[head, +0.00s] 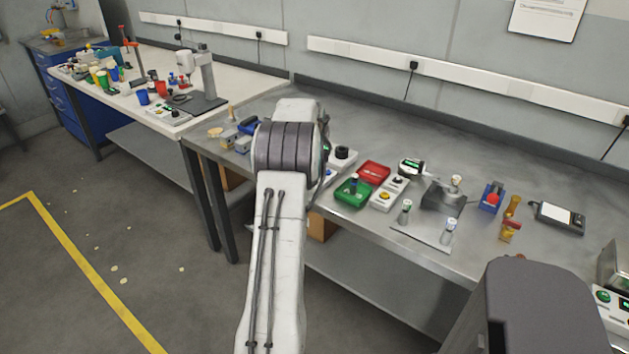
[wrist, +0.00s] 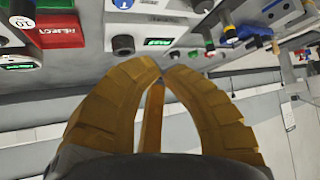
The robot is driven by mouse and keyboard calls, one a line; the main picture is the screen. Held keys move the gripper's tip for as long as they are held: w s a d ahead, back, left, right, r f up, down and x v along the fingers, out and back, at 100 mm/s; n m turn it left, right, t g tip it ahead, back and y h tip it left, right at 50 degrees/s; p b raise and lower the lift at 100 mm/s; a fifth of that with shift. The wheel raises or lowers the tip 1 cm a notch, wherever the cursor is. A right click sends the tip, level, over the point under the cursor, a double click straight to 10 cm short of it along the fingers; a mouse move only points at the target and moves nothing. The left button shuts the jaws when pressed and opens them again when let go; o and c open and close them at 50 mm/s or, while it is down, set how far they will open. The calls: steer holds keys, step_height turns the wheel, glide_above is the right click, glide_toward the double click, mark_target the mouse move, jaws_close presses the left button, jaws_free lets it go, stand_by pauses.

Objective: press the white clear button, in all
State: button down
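A pale box (wrist: 180,24) with a black knob (wrist: 123,45) and a lit green display (wrist: 158,43) fills the top middle of the wrist view. I cannot read which is the clear button. My gripper (wrist: 166,74) has its yellow-brown fingers closed together, with nothing between them, in front of the box and apart from the buttons.
A red tray (head: 374,172) and a green tray (head: 354,192) are on the steel bench (head: 400,140) near the box. A white box with a yellow button (head: 388,194) lies right of them. Blue, green and red parts (wrist: 225,38) show right of the box in the wrist view.

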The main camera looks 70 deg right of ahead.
steer(key=shift+f, duration=0.15)
steer(key=shift+f+b, duration=2.2)
steer(key=shift+f, duration=1.35)
steer(key=shift+f+b, duration=0.75)
steer(key=shift+b, duration=0.1)
steer(key=shift+f, duration=0.25)
steer(key=shift+f+b, duration=0.15)
steer(key=shift+b, duration=0.25)
steer(key=shift+f+b, duration=0.35)
steer(key=shift+f, duration=0.05)
steer(key=shift+r, duration=0.15)
steer(key=shift+r+p, duration=0.55)
steer(key=shift+r, duration=0.15)
